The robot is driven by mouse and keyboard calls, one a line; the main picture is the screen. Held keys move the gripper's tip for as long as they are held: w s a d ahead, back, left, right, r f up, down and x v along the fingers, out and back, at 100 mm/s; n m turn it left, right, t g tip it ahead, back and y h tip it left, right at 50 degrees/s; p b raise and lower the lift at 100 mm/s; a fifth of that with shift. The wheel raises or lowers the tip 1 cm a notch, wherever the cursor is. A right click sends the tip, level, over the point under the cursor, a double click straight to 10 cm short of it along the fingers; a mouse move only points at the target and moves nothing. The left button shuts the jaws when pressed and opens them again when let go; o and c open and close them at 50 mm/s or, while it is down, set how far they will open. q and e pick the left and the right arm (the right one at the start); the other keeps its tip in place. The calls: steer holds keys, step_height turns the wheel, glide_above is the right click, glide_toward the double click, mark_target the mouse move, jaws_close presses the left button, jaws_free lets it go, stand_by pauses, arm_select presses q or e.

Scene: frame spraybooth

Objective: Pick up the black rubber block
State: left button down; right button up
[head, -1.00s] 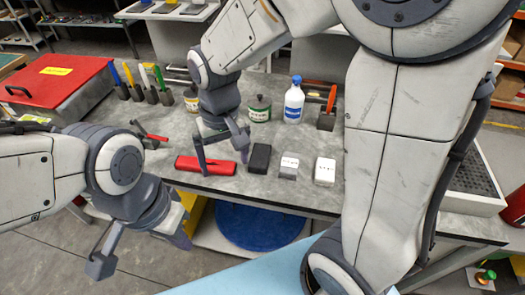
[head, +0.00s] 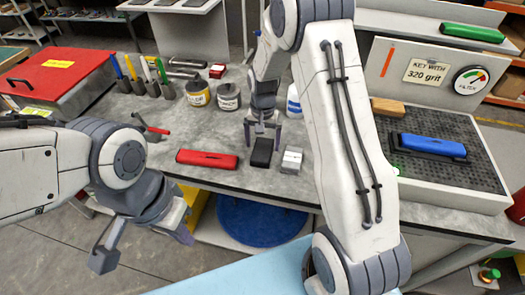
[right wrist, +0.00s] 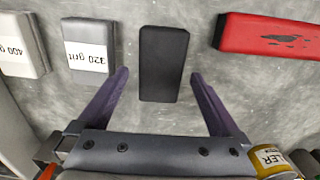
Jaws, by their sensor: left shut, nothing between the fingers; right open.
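The black rubber block (head: 262,152) lies on the grey bench top between a red block and a grey block. It also shows in the right wrist view (right wrist: 163,64). My right gripper (head: 263,136) is open above the bench at the block's far end. In the right wrist view the open fingers (right wrist: 160,78) stand on either side of the block's lower part, with a gap on each side. My left gripper (head: 142,248) is shut and empty, low in front of the bench at the left.
A red block (head: 207,159) lies left of the black block, a grey "320 grit" block (head: 291,160) right of it. Two tins, including one marked "filler" (head: 198,93), and a bottle (head: 293,101) stand behind. A perforated box (head: 450,170) with a blue block (head: 433,146) is at right.

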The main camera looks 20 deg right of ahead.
mark_target(263, 149)
steer(key=shift+w+f+p, duration=0.1)
steer(key=shift+f+p, duration=0.3)
steer(key=shift+f, duration=1.5)
steer(key=c, duration=1.5)
steer(key=shift+o, duration=0.2)
steer(key=shift+r, duration=0.2)
steer(key=shift+r, duration=0.25)
steer(key=r, duration=0.1)
steer(key=r+b, duration=0.1)
steer(key=r, duration=0.1)
steer(key=shift+d+r+b, duration=0.3)
steer(key=shift+r+b, duration=0.05)
steer(key=s+d+r+b, duration=0.2)
steer(key=s+d+r, duration=0.4)
steer(key=s+d, duration=0.1)
steer(key=shift+s+d+r, duration=0.2)
steer(key=shift+d+r, duration=0.05)
steer(key=shift+d, duration=0.45)
